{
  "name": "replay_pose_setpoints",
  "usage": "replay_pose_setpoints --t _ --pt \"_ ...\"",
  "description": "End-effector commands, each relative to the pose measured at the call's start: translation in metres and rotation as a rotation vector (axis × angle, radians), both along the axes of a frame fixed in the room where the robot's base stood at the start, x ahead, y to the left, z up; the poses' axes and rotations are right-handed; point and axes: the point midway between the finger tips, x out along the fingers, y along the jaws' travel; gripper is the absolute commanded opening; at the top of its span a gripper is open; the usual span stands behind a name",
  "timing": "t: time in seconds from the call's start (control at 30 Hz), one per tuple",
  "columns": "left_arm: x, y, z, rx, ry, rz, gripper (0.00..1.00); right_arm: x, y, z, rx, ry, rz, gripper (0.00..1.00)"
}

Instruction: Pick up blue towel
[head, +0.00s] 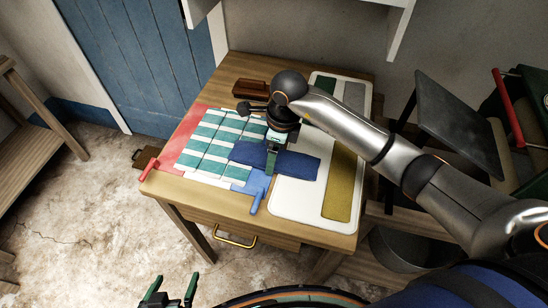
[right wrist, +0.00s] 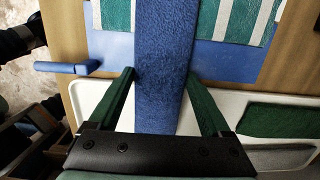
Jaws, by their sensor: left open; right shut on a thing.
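The blue towel (head: 297,166) is a folded dark blue strip, seen in the head view across the table's middle. It spans the edge between the striped cloths and the white tray. My right gripper (head: 272,158) reaches down over its middle from above. In the right wrist view the blue towel (right wrist: 165,75) runs between the two green fingers of the right gripper (right wrist: 165,80), which are closed on its sides. Whether it is lifted clear is hard to tell. My left gripper (head: 168,292) is open and empty at the bottom of the head view, away from the table.
A white tray (head: 283,212) holds a yellow cloth (head: 340,185) and others. Green-and-white striped cloths (head: 210,135) lie on a red and blue panel with handles. A brown box (head: 250,87) sits at the table's back. A shelf (head: 370,2) hangs above.

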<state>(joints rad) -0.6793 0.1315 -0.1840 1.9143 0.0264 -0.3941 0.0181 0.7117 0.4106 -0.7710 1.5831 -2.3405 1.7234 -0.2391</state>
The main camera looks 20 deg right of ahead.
Motion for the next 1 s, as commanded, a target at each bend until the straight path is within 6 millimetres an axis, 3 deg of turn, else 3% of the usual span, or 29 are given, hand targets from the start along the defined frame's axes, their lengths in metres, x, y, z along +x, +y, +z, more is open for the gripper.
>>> replay_pose_setpoints --t 0.43,0.63,1.0 --pt "0.0 0.0 -0.001 0.0 0.0 0.0 1.0 0.001 0.0 0.007 0.0 -0.005 0.001 0.04" --pt "0.0 0.0 -0.007 0.0 0.0 0.0 1.0 0.002 -0.001 0.036 0.0 -0.011 0.001 0.04" --pt "0.0 0.0 -0.008 0.0 0.0 0.0 1.0 -0.062 0.009 0.097 0.001 -0.006 0.004 0.04"
